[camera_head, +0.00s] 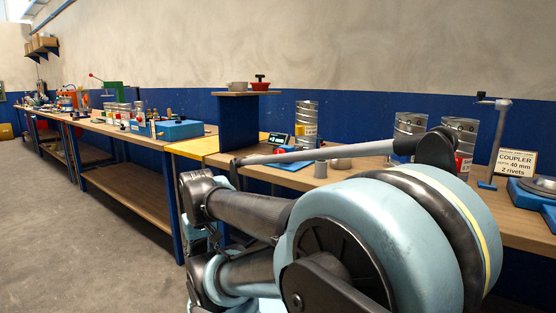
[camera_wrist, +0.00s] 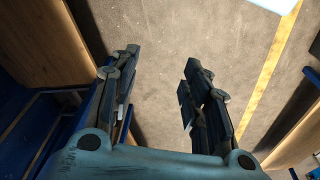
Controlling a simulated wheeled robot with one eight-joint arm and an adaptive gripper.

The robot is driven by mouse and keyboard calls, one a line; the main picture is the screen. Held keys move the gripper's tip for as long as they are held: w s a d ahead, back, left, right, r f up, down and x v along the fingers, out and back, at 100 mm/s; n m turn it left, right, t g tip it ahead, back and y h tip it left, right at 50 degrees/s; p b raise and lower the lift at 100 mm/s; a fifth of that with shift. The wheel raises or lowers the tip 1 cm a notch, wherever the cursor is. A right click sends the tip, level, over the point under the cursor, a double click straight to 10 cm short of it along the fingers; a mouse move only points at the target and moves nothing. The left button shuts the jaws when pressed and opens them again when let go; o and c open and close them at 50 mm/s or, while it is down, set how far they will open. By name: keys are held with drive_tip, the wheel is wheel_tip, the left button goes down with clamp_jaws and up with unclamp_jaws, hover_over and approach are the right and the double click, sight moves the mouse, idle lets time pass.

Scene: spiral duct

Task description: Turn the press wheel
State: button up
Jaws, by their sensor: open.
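I cannot make out the press wheel for certain in either view. In the head view, a small green machine (camera_head: 115,88) with a red-tipped lever stands far along the benches at the left; whether it is the press is too small to tell. My gripper (camera_wrist: 160,60) is open and empty in the wrist view, its two dark fingers apart above bare floor. It touches nothing that I can see. In the head view my gripper cannot be made out, and my arm covers much of the lower right.
Long wooden benches (camera_head: 140,132) run along the wall. A raised stand (camera_head: 240,120) holds a red-topped item (camera_head: 260,82). Metal duct pieces (camera_head: 306,118) and a coupler sign (camera_head: 514,162) are on the near bench. Grey floor (camera_head: 90,250) is clear at left; a yellow line (camera_wrist: 268,75) crosses it.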

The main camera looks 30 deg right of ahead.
drive_tip(key=shift+o, duration=1)
drive_tip(key=w+d+r+n+h, duration=0.1)
drive_tip(key=w+d+n+h, duration=0.2)
drive_tip(key=d, duration=0.5)
drive_tip(key=shift+w+d+r+n+t+h, duration=0.25)
drive_tip(key=shift+n+t+h, duration=0.2)
drive_tip(key=shift+n, duration=0.45)
drive_tip(key=w+d+r+n+t+h, duration=0.2)
drive_tip(key=w+d+r+n+h, duration=0.4)
drive_tip(key=d+r+n, duration=0.3)
drive_tip(key=w+d+r+n+t+h, duration=0.2)
drive_tip(key=w+d+r+n+h, duration=0.45)
drive_tip(key=r+n, duration=0.35)
drive_tip(key=shift+n, duration=0.5)
drive_tip(key=shift+s+f+x, duration=0.15)
drive_tip(key=shift+f+x, duration=0.05)
drive_tip(key=shift+x, duration=2.75)
drive_tip(key=shift+s+f+x, duration=0.1)
drive_tip(key=shift+f+x, duration=0.15)
drive_tip(key=shift+x, duration=2.7)
drive_tip(key=shift+s+f+x, duration=0.15)
drive_tip(key=shift+f+x, duration=0.05)
drive_tip(key=shift+x, duration=2.8)
drive_tip(key=shift+d, duration=0.15)
drive_tip(key=c, duration=1.1)
